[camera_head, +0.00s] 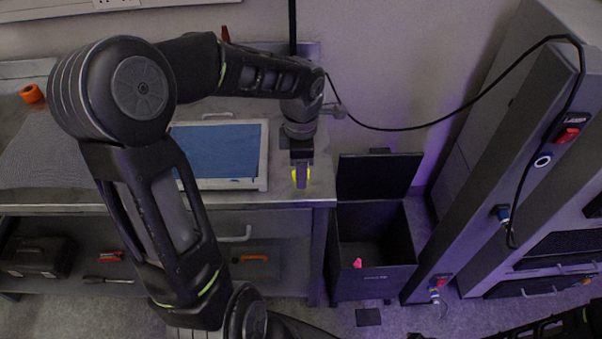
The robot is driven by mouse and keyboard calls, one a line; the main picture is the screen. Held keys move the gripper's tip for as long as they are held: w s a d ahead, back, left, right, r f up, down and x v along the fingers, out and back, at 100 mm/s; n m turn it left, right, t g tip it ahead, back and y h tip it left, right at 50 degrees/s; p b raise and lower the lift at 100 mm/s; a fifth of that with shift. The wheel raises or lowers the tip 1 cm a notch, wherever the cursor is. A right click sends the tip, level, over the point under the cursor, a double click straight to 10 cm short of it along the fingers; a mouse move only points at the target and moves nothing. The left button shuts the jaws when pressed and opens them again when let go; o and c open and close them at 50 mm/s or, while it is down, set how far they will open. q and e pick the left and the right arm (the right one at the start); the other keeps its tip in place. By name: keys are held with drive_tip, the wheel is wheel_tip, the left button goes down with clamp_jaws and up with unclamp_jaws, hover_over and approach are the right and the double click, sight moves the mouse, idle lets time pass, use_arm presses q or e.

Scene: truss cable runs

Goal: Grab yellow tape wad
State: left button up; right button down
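The yellow tape wad (295,175) is at the right end of the workbench, near its front edge. Yellow shows on both sides of a grey finger of my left gripper (301,176), which points down over it and hides its middle. The fingers line up one in front of the other, so I cannot tell whether they are closed on the wad or whether it touches the bench. Part of my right arm shows at the bottom right corner, but its gripper is not visible.
A blue panel in a pale frame (225,150) lies on the workbench (290,198). An orange roll (31,94) is at the far left. An open dark bin (372,285) with a pink piece (357,263) stands right of the bench. A black cable (420,126) runs to the grey truss post (540,130).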

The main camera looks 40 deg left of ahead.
use_arm(q)
clamp_jaws()
idle(0.3)
wheel_tip(320, 180, up, 10)
drive_tip(key=b, duration=0.1)
idle(0.4)
idle(0.5)
